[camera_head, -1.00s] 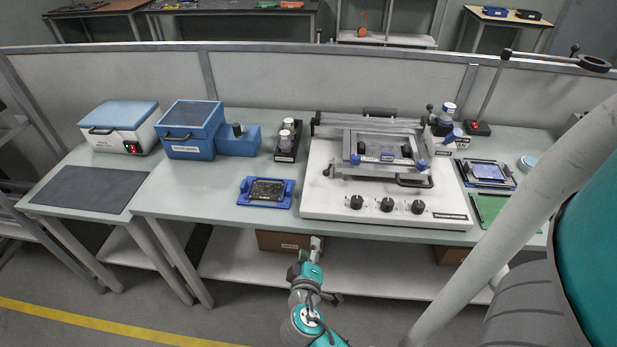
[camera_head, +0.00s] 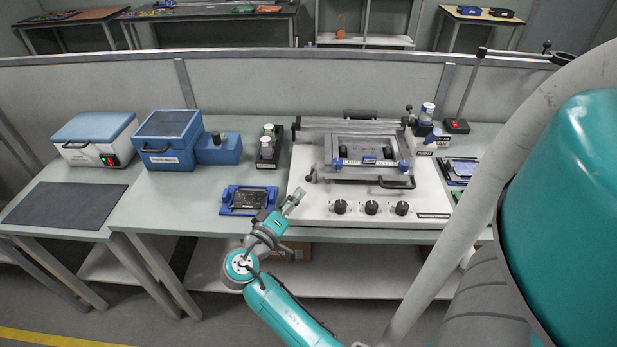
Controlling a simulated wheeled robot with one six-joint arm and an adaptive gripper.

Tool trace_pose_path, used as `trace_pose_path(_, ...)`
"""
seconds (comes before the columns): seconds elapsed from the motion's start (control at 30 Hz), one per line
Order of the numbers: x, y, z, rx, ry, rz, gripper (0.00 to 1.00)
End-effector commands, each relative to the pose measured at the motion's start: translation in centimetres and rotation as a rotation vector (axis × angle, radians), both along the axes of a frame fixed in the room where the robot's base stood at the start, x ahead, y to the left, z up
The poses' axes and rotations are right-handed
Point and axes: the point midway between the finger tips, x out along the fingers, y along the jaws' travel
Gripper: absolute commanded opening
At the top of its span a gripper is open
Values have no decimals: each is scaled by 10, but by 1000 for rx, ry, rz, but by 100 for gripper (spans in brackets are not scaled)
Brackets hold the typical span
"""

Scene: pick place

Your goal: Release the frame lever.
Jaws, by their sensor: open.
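The stencil-printer-like machine (camera_head: 430,205) is a white base with a grey metal frame (camera_head: 340,172) on top. A short dark lever (camera_head: 311,176) stands at the left side of the frame. A black bar handle (camera_head: 397,183) sits at its front. I cannot tell for sure which part is the frame lever. My gripper (camera_head: 297,194) is open at the base's left front corner, just below and left of the short lever. It appears apart from the lever, with nothing visible between its fingers.
Three black knobs (camera_head: 371,208) line the base's front. A blue holder with a dark board (camera_head: 249,200) lies close left of my gripper. A rack with two bottles (camera_head: 268,148) stands behind. Blue boxes (camera_head: 167,140) are farther left. A bottle (camera_head: 427,112) stands right of the frame.

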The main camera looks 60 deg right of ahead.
Motion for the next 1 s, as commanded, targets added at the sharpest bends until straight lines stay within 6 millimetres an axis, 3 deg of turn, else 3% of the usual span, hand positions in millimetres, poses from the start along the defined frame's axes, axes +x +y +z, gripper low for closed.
trace_pose_path(0.3,-4,-55,0,0,-1,-4,47)
trace_pose_path(0.5,-4,-80,0,1,0,-1,47)
trace_pose_path(0.97,-5,-91,0,0,0,1,47)
trace_pose_path(1.0,-5,-91,0,0,0,1,37)
